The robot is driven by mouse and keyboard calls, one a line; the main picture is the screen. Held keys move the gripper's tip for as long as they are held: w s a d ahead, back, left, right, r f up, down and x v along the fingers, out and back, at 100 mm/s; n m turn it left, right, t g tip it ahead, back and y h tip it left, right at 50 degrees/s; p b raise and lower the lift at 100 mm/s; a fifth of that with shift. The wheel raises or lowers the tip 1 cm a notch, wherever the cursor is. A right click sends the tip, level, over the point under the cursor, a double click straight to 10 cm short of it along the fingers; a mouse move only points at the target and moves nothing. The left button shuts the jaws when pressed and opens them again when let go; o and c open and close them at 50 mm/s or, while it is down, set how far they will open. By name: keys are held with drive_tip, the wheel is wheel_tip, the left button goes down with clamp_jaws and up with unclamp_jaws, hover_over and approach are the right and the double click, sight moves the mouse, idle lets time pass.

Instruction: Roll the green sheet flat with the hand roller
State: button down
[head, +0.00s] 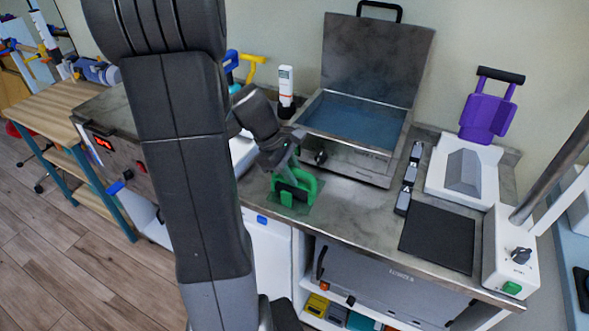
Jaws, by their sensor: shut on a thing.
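My gripper (291,187) is shut on the green hand roller (311,187) at the front of the steel worktop. The roller's bright green frame shows around the dark fingers. The green sheet (317,208) is a thin, dark green patch lying on the worktop under and around the roller. My gripper and the roller hide much of the sheet. I cannot tell whether the roller touches the sheet.
An open steel water bath (365,158) with a raised lid stands just behind the roller. To the right are a black mat (438,238), a white tray with a grey block (463,172), and a purple device (488,113). Bare steel worktop (365,208) lies between roller and mat.

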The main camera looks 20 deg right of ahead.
drive_tip(key=shift+w+d+p, duration=0.5)
drive_tip(key=shift+w+d, duration=0.65)
drive_tip(key=shift+d, duration=0.2)
drive_tip(key=shift+w+d+p, duration=0.5)
drive_tip(key=shift+w+d, duration=0.6)
drive_tip(key=shift+d, duration=0.2)
drive_tip(key=shift+s+a+b, duration=0.3)
drive_tip(key=shift+s+a, duration=0.85)
drive_tip(key=shift+a, duration=0.2)
drive_tip(key=shift+s+a+b, duration=0.3)
drive_tip(key=shift+s+a, duration=0.8)
drive_tip(key=shift+a, duration=0.25)
wheel_tip(320, 180, up, 8)
drive_tip(key=p, duration=0.7)
drive_tip(key=shift+r, duration=0.1)
drive_tip(key=shift+d+b, duration=0.15)
drive_tip(key=shift+b, duration=0.2)
